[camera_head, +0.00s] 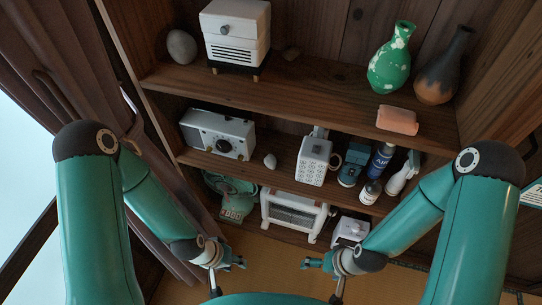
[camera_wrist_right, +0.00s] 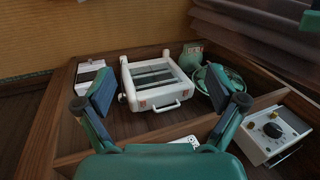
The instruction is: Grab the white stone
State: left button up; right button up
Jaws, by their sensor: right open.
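A larger, greyer rounded stone (camera_head: 182,46) rests on the upper shelf, left of a white cabinet-like box. I cannot make out either stone in the right wrist view. My left gripper (camera_head: 236,263) is low in front of the shelves, apart from both stones; its jaw opening is too small to tell. My right gripper (camera_head: 312,264) is low at the centre, also away from both stones. The right wrist view shows its fingers (camera_wrist_right: 160,88) spread with nothing between them.
The white radio (camera_head: 217,134), perforated box (camera_head: 314,161) and several bottles share the middle shelf. Below stand a white framed appliance (camera_head: 293,214), a green device (camera_head: 231,191) and a small white box (camera_head: 350,231). Vases and a pinkish block (camera_head: 397,120) are upper right.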

aim_at(270, 161)
jog(key=z, duration=1.15)
jog(key=i, duration=0.15)
jog(key=u, duration=2.7)
jog(key=k, duration=0.75)
jog(key=z, duration=0.25)
jog(key=i, duration=0.95)
jog(key=z, duration=0.1)
